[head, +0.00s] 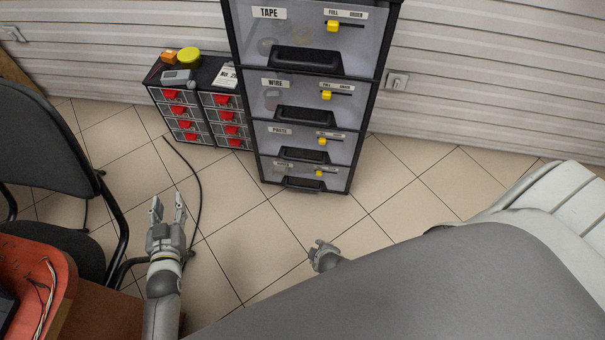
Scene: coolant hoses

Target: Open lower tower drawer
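The drawer tower (365,105) stands against the wall, with black frame and grey drawer fronts, labelled from the top TAPE, WIRE, PASTE and a lowest label too small to read surely. The lowest drawer (278,172) has a black handle (305,184) and a yellow slider; it looks closed. My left gripper (168,207) is open and empty, over the floor in front and to the left of the tower, apart from it. My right gripper (319,247) is lower in the picture, below the tower and apart from it; my own grey body partly hides its arm.
A small cabinet with red-handled drawers (190,125) stands left of the tower, with a yellow lid (189,57) on top. A black chair (45,150) and an orange tray (30,290) are at left. A cable (196,190) lies on the floor. Tiles before the tower are clear.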

